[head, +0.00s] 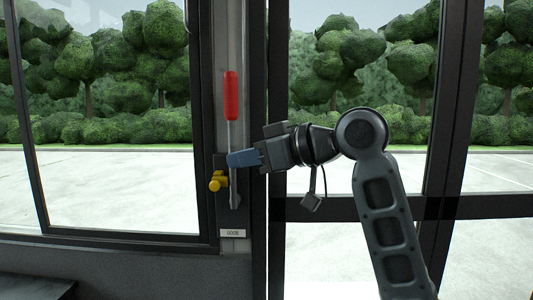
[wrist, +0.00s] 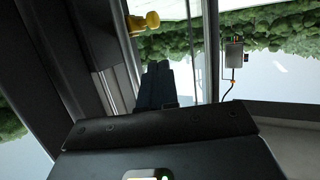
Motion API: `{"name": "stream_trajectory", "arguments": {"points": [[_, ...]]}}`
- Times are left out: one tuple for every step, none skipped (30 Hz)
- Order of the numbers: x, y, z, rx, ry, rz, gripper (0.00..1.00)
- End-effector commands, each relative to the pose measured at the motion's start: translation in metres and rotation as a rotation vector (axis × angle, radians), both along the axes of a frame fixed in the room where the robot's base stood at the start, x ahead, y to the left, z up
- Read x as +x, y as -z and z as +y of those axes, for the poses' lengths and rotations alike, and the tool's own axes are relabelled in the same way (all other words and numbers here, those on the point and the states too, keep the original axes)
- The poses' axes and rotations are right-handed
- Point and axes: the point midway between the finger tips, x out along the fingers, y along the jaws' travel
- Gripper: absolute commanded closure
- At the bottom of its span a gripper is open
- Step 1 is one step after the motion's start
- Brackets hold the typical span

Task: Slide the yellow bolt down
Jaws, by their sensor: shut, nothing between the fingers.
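The yellow bolt (head: 218,181) sits on a dark plate on the post between the side window and the door, above a small label that appears to read DOOR. In the wrist view the yellow bolt (wrist: 143,23) shows at the top, ahead of the fingertips and a little to their left. My gripper (head: 232,159) is shut and empty. Its blue fingertips are just above and to the right of the bolt's knob, apart from it as far as I can tell. The shut fingers also show in the wrist view (wrist: 157,85).
A red-handled lever (head: 231,95) with a thin metal rod runs down the post, passing close to my fingertips. The door label (head: 233,233) is below. The dark door frame (head: 275,230) stands right of the post, with glass panes on both sides.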

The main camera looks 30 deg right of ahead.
Motion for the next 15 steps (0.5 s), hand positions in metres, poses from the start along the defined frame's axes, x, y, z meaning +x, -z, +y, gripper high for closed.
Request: {"name": "stream_trajectory", "arguments": {"points": [[0.008, 0.002, 0.006, 0.000, -0.003, 0.001, 1.00], [0.012, 0.004, 0.008, 0.000, -0.003, 0.002, 1.00], [0.015, 0.011, 0.008, 0.002, 0.001, 0.003, 1.00], [0.016, 0.016, 0.009, 0.001, 0.001, 0.003, 1.00], [0.018, 0.020, 0.010, 0.001, 0.001, 0.003, 1.00], [0.020, 0.024, 0.012, 0.001, 0.001, 0.002, 1.00], [0.022, 0.027, 0.012, 0.001, 0.001, 0.002, 1.00], [0.023, 0.029, 0.013, 0.001, 0.000, 0.003, 1.00], [0.024, 0.032, 0.014, 0.000, 0.000, 0.001, 1.00], [0.025, 0.033, 0.014, 0.001, 0.000, 0.000, 1.00], [0.026, 0.035, 0.015, 0.000, 0.000, 0.000, 1.00], [0.027, 0.036, 0.015, 0.000, 0.000, -0.001, 1.00], [0.027, 0.037, 0.015, -0.001, 0.000, 0.000, 1.00], [0.027, 0.038, 0.016, -0.001, 0.000, 0.000, 1.00], [0.028, 0.038, 0.016, -0.001, 0.000, 0.000, 1.00]]}}
